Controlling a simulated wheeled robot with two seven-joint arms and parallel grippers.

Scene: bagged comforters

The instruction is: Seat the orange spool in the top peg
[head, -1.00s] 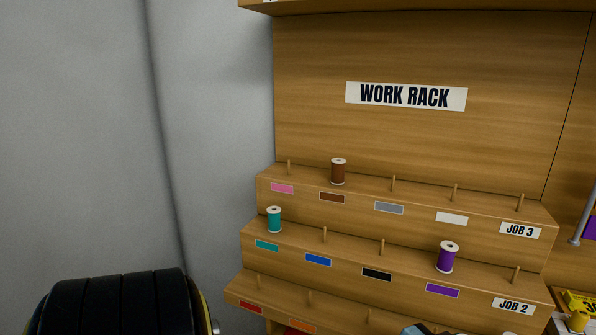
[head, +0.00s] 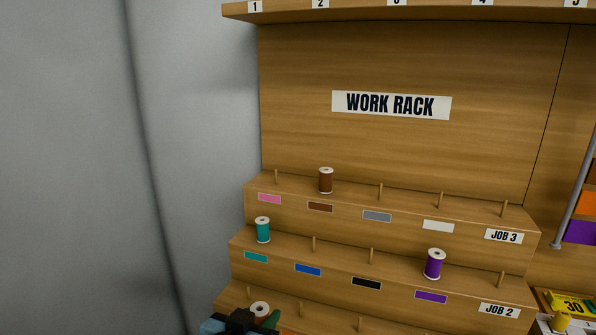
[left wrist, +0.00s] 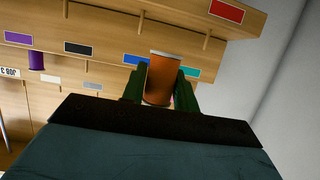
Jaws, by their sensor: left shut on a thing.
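My left gripper (head: 256,321) shows at the bottom edge of the head view, in front of the lowest tier of the work rack. In the left wrist view its green fingers (left wrist: 160,88) are shut on the orange spool (left wrist: 160,70), one finger on each side. The white top of the spool (head: 260,308) shows in the head view beside the gripper. The rack (head: 390,60) has stepped tiers with thin upright pegs and coloured labels. Most of the lowest tier is cut off or hidden in the head view. My right gripper is out of view.
A brown spool (head: 326,181) stands on the top tier. A teal spool (head: 262,230) and a purple spool (head: 434,264) stand on the middle tier. Several pegs are bare. A numbered shelf (head: 440,9) overhangs above, and a grey wall (head: 70,150) is at left.

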